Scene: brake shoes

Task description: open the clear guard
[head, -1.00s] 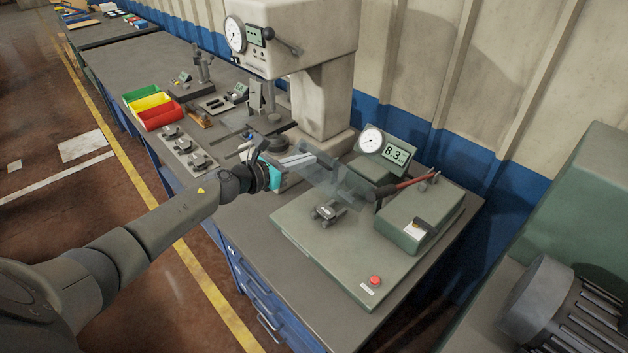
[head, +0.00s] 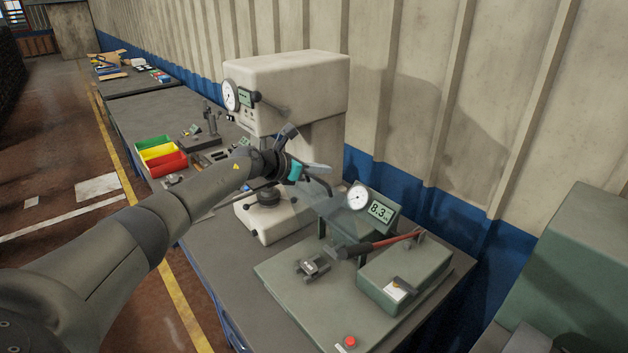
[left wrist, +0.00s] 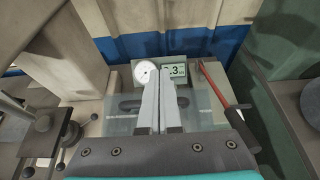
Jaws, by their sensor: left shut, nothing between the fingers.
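The clear guard (head: 328,208) is a see-through panel on the green test fixture (head: 285,275). In the head view it stands raised and tilted over the back left of the fixture. A dark curved handle (head: 318,184) shows at its upper edge. My left gripper (head: 322,168) is at this handle, with its fingers shut and nothing between them. In the left wrist view the shut fingers (left wrist: 160,105) lie in front of the pale panel (left wrist: 118,128) and the dark handle (left wrist: 130,103); I cannot tell if they touch. My right gripper is not in view.
On the fixture are a small metal block (head: 312,267), a red-handled lever (head: 385,243), a dial gauge (head: 358,198), a display reading 8.3 (head: 381,211) and a red button (head: 350,341). A beige press (head: 290,90) stands just behind my gripper. Coloured bins (head: 160,155) sit farther left.

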